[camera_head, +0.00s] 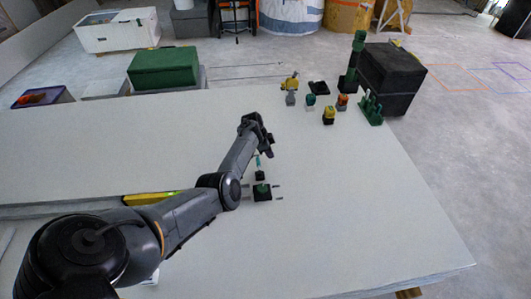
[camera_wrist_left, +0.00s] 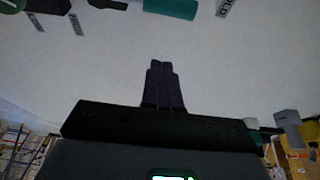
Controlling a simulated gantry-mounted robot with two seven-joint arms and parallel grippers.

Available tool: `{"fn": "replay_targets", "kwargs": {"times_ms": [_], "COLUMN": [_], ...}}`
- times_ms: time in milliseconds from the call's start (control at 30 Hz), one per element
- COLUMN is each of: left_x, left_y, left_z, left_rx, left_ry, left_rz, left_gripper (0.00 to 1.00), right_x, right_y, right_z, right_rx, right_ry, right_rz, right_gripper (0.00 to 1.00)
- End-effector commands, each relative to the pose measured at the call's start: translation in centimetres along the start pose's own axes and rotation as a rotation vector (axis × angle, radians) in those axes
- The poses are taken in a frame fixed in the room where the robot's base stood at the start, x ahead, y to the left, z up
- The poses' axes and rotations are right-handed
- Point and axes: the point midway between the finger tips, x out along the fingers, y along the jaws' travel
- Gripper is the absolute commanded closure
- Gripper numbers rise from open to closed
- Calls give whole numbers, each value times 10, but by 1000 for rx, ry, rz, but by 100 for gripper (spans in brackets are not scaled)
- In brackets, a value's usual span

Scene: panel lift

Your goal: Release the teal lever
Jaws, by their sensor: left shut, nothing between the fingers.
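The teal lever (camera_head: 258,161) stands on a small black base (camera_head: 263,193) on the pale panel. In the left wrist view a teal cylinder of the lever (camera_wrist_left: 171,8) shows at the top edge, partly cut off. My left gripper (camera_head: 269,152) is just above and beside the lever's upper end in the head view. In the wrist view its fingers (camera_wrist_left: 162,66) are together with nothing between them, apart from the teal cylinder. Whether the gripper touches any other part of the lever cannot be told. My right gripper is in neither view.
Small grey labels lie around the lever base; one (camera_wrist_left: 226,8) reads HOLD. Several coloured controls stand at the panel's far end, including a yellow one (camera_head: 329,116) and a green bracket (camera_head: 372,108). A black box (camera_head: 392,79) stands behind them. The panel's right side is clear.

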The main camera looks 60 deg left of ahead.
Motion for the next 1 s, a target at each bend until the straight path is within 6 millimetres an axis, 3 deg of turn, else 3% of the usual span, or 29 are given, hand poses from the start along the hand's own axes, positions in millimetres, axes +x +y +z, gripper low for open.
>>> {"fn": "replay_targets", "kwargs": {"times_ms": [33,100,433,1000], "left_x": [14,21,11,8], "left_y": [0,0,0,0], "left_z": [2,3,36,41], "left_rx": [-1,-1,-1,-8], "left_ry": [1,0,-2,-1], "left_rz": [1,1,0,-3], "left_gripper": [100,100,100,100], "right_x": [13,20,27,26], "right_y": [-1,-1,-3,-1], "right_z": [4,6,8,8], "right_rx": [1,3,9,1], "right_ry": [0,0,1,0], "right_rz": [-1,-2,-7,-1], "right_gripper": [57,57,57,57]}}
